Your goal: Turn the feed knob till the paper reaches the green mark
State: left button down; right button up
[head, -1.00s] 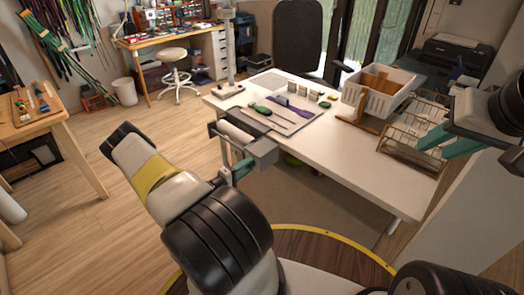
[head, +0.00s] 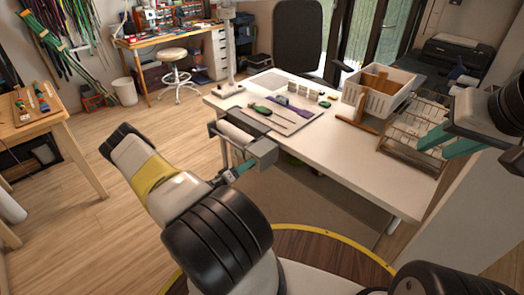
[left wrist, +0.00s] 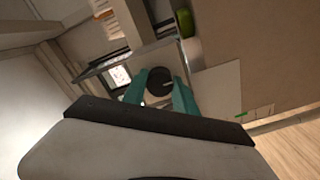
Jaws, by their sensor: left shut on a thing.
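The paper feeder with its white roll (head: 236,133) and grey end housing (head: 264,151) sits at the near left edge of the white table. My left gripper (head: 243,168) is at the near side of this housing. In the left wrist view its teal fingers (left wrist: 160,92) are shut on the dark round feed knob (left wrist: 159,80), one on each side. A pale sheet (left wrist: 217,88) shows right of the fingers, with small green marks (left wrist: 241,115) near its lower right. My right gripper (head: 440,142) is raised at the right, above the wire rack; its finger gap is unclear.
The table's front middle is clear. A stool (head: 174,56) stands far back.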

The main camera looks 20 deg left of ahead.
pick_arm(q)
jog(key=shift+a+f, duration=0.1)
jog(key=c, duration=1)
grip_release()
jog(key=shift+o, duration=0.2)
jog(key=v, duration=0.8)
jog(key=shift+w, duration=0.1)
